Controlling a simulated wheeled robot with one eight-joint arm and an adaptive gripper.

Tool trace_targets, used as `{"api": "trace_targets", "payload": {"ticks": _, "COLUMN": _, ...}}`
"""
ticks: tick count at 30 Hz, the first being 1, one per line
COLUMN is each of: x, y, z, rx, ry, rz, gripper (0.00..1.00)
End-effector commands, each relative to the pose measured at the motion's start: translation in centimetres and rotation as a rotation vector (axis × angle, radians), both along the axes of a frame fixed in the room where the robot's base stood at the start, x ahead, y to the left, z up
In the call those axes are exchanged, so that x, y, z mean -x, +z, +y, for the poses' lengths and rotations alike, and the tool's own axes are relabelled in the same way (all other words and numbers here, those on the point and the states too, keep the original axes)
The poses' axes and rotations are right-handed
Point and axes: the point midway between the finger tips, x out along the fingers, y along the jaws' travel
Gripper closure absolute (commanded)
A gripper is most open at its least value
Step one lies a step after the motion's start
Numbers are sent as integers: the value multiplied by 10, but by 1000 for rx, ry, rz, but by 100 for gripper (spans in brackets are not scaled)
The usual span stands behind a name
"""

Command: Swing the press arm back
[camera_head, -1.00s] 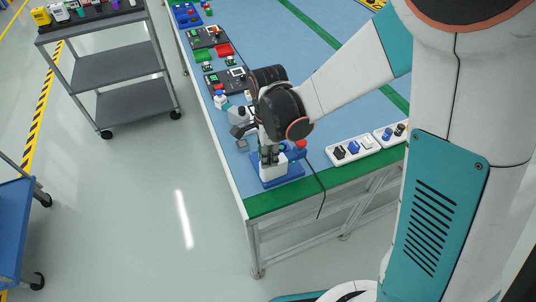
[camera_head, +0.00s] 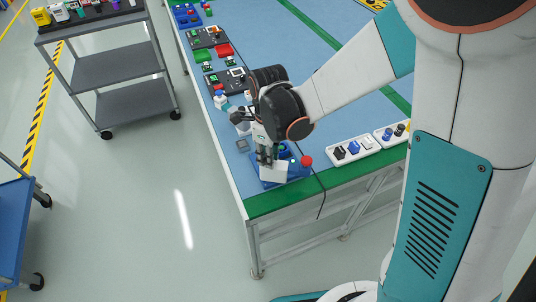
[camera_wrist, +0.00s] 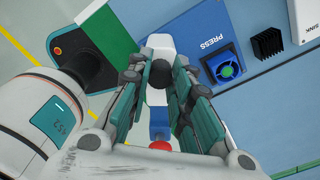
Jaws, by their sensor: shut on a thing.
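The press has a blue base (camera_head: 261,181) at the near corner of the table; the wrist view shows its PRESS label (camera_wrist: 208,38). Its round blue seat with a green disc (camera_wrist: 228,71) is uncovered, beside the arm. The press arm shows as a white part (camera_wrist: 160,44) and a blue part (camera_wrist: 158,115), with a red ball (camera_wrist: 160,146) at one end; the ball also shows in the head view (camera_head: 306,160). The fingers partly hide the arm.
White trays with parts (camera_head: 352,149) stand right of the press. Dark boards (camera_head: 226,82) and small parts line the table's left side. A black finned block (camera_wrist: 268,45) sits near the press. A grey cart (camera_head: 112,65) stands left, with open floor between.

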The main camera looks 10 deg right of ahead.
Motion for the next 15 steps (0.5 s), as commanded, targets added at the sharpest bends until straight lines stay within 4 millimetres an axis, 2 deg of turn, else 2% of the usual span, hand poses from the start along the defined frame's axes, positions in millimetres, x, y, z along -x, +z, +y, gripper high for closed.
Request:
{"api": "trace_targets", "payload": {"ticks": 13, "x": 0, "y": 0, "z": 0, "rx": 0, "ry": -11, "rz": -1, "gripper": 100}}
{"api": "trace_targets", "payload": {"ticks": 14, "x": 0, "y": 0, "z": 0, "rx": 0, "ry": -11, "rz": -1, "gripper": 76}}
{"api": "trace_targets", "payload": {"ticks": 15, "x": -1, "y": 0, "z": 0, "rx": 0, "ry": -10, "rz": -1, "gripper": 67}}
